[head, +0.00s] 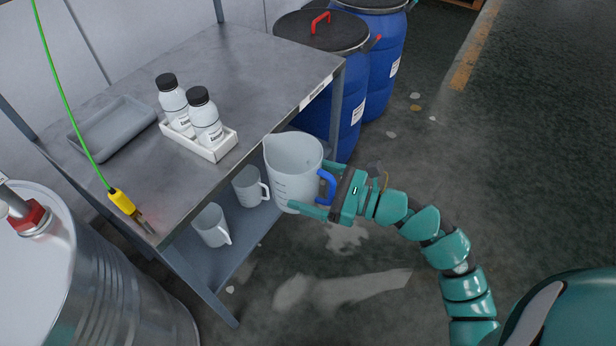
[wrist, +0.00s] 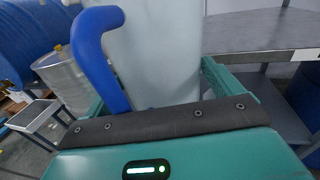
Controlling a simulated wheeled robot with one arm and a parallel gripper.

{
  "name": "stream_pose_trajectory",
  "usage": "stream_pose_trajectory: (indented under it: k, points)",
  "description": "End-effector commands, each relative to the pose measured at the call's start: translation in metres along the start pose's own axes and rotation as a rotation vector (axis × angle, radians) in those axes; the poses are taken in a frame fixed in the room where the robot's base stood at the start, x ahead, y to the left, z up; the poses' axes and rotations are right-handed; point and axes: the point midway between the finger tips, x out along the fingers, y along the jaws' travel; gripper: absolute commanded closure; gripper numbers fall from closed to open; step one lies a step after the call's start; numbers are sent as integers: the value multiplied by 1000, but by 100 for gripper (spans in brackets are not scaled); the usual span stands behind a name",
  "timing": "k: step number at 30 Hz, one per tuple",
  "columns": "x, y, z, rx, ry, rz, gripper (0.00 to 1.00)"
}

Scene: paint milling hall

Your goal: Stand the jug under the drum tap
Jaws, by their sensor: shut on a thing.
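A translucent pale jug (head: 293,165) with a blue handle (head: 326,187) is upright in the air beside the front edge of the steel table. My gripper (head: 317,188) is shut on the jug, with one teal finger on each side of its body, near the handle. In the wrist view the jug (wrist: 155,50) and its handle (wrist: 100,55) fill the middle, above the dark gripper pad. A grey steel drum (head: 130,290) with a red fitting (head: 30,218) on top stands at the lower left. I cannot make out a drum tap clearly.
The steel table (head: 240,70) carries a grey tray (head: 112,128), two white bottles in a white holder (head: 222,150) and a yellow clamp (head: 122,202) on a green cable. Two jugs (head: 247,187) stand on its lower shelf. Blue drums (head: 385,60) stand behind. Floor at right is open.

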Motion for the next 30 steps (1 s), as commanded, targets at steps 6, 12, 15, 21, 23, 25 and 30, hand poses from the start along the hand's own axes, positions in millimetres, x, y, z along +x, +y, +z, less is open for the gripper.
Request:
stream_pose_trajectory:
  k: [6,12,15,21,23,25,30]
  points:
    - [-10,-12,-27,7,6,-133,32]
    - [-24,-30,-65,8,17,-319,32]
    - [-31,-40,-84,7,20,-422,32]
    - [-42,-55,-109,1,25,-561,32]
    - [-43,-57,-114,5,21,-588,32]
    - [-45,-61,-120,5,20,-623,32]
    - [-52,-71,-135,3,19,-715,32]
